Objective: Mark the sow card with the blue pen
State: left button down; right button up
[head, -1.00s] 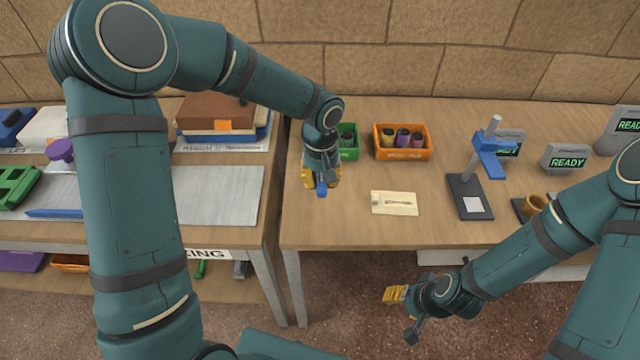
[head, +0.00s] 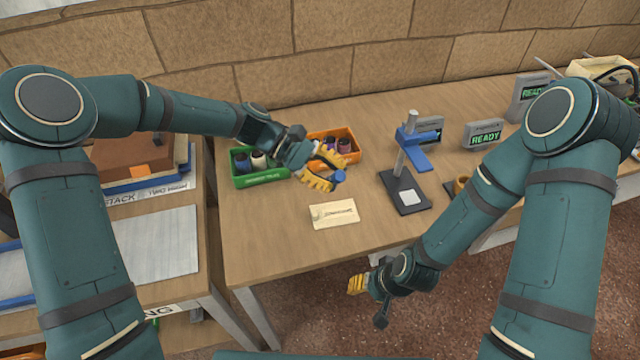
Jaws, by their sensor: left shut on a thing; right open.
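The cream card (head: 334,220), which I take for the sow card, lies flat on the table with small dark print on it. My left gripper (head: 325,172) is above the table behind the card, in front of the orange bin. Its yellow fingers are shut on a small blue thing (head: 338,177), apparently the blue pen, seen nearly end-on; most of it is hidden. It looks apart from the card. My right gripper (head: 358,285) is open and empty, low in front of the table's front edge.
A green bin (head: 262,179) and an orange bin (head: 352,155) with small pots stand behind the card. A blue-armed stand (head: 405,190) is to its right. Grey READY boxes (head: 483,135) stand farther right. Table around the card is clear. Books (head: 140,160) lie on the left table.

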jog(key=f+b, duration=0.4)
jog(key=shift+w+d+f, duration=0.1)
jog(key=shift+w+f, duration=0.15)
jog(key=shift+w, duration=0.15)
